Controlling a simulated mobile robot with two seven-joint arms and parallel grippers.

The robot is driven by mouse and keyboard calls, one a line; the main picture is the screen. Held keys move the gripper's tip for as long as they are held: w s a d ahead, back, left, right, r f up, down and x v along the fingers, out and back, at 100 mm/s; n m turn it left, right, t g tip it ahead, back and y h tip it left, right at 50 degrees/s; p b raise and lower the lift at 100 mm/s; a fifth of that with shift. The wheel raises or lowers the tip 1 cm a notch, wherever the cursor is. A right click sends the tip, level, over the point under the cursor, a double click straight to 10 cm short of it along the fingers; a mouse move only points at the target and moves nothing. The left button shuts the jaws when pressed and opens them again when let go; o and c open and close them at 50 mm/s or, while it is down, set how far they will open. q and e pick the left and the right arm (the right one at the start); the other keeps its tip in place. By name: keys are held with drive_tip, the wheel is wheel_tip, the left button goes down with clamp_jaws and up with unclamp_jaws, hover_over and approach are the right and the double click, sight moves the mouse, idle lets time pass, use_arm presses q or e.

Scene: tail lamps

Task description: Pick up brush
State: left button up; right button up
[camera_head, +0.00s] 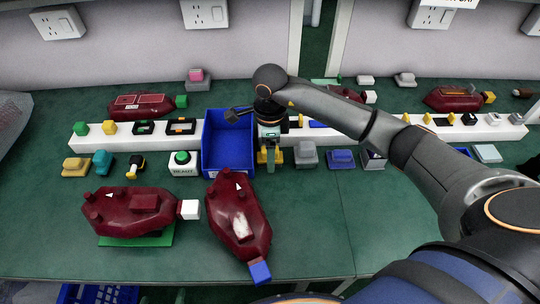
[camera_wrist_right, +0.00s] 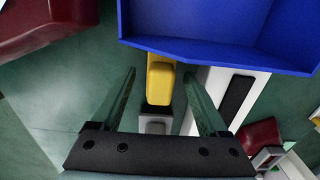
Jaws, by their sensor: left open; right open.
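A yellow piece (camera_wrist_right: 160,80) with a dark band and a pale grey block at its near end lies between my right gripper's fingers in the right wrist view; it may be the brush. My right gripper (camera_wrist_right: 160,74) is open, one finger on each side of it, with visible gaps. In the head view the right gripper (camera_head: 269,161) points down just right of the blue bin (camera_head: 228,168) and covers much of the yellow piece. My left gripper is not recognisable in view.
A white rail (camera_head: 100,140) with small parts runs behind. Two dark red lamps, (camera_head: 130,213) and (camera_head: 238,215), lie in front. A grey block (camera_head: 306,154) and a blue block (camera_head: 342,159) stand right of the gripper.

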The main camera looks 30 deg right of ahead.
drive_tip(key=shift+f, duration=0.1)
clamp_jaws()
idle(0.6)
